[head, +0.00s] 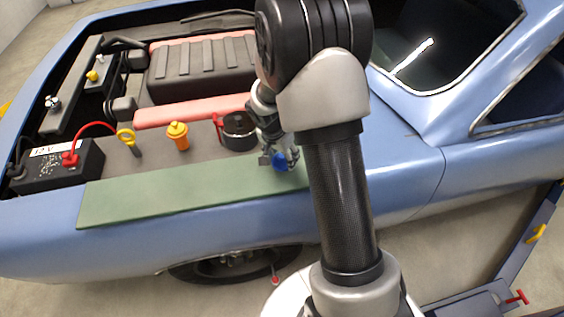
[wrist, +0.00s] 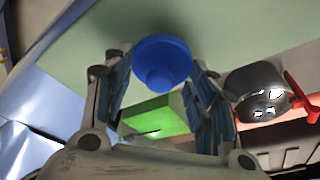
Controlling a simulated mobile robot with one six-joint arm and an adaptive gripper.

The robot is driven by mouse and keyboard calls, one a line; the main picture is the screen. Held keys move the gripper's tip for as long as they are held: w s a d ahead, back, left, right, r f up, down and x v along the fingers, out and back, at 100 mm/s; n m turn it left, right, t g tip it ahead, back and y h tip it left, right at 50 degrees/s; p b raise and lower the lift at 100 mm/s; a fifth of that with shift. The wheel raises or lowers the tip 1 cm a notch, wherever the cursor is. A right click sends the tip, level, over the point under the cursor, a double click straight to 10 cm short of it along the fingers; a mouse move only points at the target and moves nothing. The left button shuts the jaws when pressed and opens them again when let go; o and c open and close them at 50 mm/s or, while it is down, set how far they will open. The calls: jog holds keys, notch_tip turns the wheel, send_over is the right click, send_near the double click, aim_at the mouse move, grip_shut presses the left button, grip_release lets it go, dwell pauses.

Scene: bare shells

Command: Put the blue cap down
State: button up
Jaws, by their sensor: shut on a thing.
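The blue cap (head: 280,161) is between the fingertips of my gripper (head: 279,154), over the right end of the green fender mat (head: 180,190). In the wrist view my gripper (wrist: 158,70) is shut on the blue cap (wrist: 162,60), with a finger on either side. The pale green mat (wrist: 230,30) lies behind the cap there. I cannot tell whether the cap touches the mat. My arm hides the mat's right end in the head view.
A dark round container (head: 238,131) with a red handle stands close left of my gripper. The mat's middle and left are clear.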

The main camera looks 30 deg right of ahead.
jog(key=shift+f, duration=1.4)
jog(key=shift+f+b, duration=0.1)
jog(key=shift+b, duration=0.3)
jog(key=o, duration=1)
jog(key=shift+c, duration=0.2)
